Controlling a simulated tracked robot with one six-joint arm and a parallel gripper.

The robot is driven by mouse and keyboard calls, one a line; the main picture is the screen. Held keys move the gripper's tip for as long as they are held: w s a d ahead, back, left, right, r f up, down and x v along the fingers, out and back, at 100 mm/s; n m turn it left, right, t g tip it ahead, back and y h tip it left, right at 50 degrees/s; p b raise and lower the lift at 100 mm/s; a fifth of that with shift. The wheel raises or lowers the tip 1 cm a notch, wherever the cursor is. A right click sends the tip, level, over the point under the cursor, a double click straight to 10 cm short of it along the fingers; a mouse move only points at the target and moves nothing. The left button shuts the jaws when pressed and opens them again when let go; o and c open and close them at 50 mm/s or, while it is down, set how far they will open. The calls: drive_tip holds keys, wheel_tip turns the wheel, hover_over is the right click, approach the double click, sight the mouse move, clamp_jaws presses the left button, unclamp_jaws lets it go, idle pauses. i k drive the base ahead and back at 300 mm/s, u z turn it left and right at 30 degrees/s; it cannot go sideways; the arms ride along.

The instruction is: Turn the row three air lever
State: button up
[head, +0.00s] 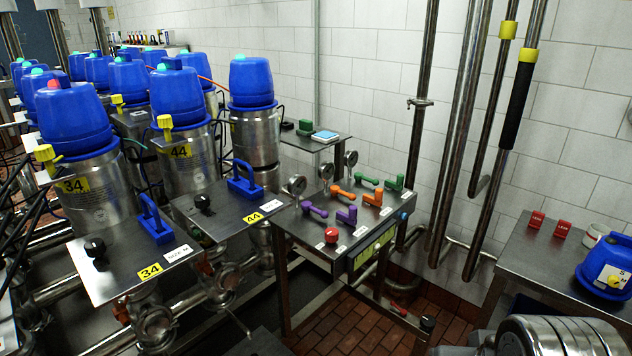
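A metal lever panel (300,228) stands on legs in the middle, in front of the tiled wall. Farthest back are a left green lever (367,179) and a right green lever (395,183). Small white labels beside the levers are too small to read, so I cannot tell which is row three air. My gripper is not in view.
A red knob (331,236) sits at the panel's front. Blue-topped steel valves (178,97) and plates with blue handles (153,219) fill the left. Vertical pipes (458,130) stand behind right. A side table (530,262) at right holds red blocks and a blue valve head (606,266).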

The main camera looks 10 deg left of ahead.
sight(334, 190)
drive_tip(key=u, duration=0.65)
drive_tip(key=i, duration=0.95)
drive_tip(key=u, duration=0.55)
